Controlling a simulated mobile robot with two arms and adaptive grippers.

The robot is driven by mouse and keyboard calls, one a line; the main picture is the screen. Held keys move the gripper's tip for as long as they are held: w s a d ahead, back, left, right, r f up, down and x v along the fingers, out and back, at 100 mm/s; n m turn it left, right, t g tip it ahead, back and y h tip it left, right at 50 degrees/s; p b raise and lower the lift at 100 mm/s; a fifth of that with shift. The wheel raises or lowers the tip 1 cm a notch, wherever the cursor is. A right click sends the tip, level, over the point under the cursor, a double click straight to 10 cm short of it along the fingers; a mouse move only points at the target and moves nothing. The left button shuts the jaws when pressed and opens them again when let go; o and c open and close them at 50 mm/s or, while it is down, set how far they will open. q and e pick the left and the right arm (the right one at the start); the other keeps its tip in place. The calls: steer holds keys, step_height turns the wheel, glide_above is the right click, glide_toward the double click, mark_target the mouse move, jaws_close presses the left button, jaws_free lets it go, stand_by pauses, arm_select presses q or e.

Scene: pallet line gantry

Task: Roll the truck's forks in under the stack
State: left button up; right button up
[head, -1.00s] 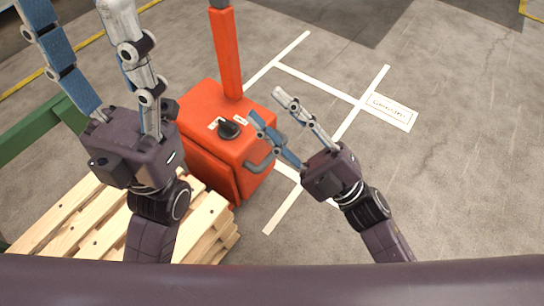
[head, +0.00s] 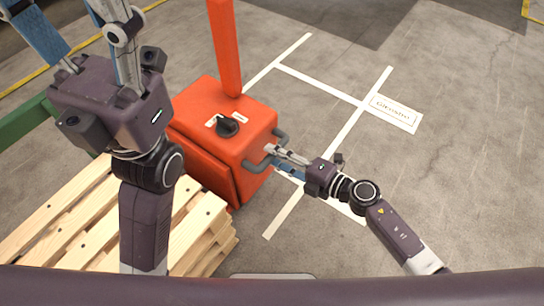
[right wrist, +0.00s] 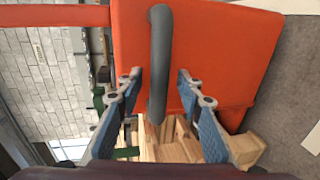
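The orange truck (head: 205,135) stands left of the middle in the head view, with an upright orange post and a black knob on top. Its forks are not in view. A grey bar handle (right wrist: 160,55) sticks out from its side; its ends show in the head view (head: 281,136). My right gripper (head: 268,154) is at this handle. In the right wrist view its two fingers (right wrist: 160,78) stand apart, one on each side of the bar, with gaps. The stack of wooden pallets (head: 62,214) is at lower left. My left gripper (head: 75,25) is above it, fingers spread, tips cut off.
A green beam (head: 28,122) runs beside the pallets at the left. White floor lines (head: 320,83) and a lettered floor plate (head: 396,112) lie right of the truck. The grey floor on the right is clear.

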steer(key=shift+x, duration=0.8)
jaws_close()
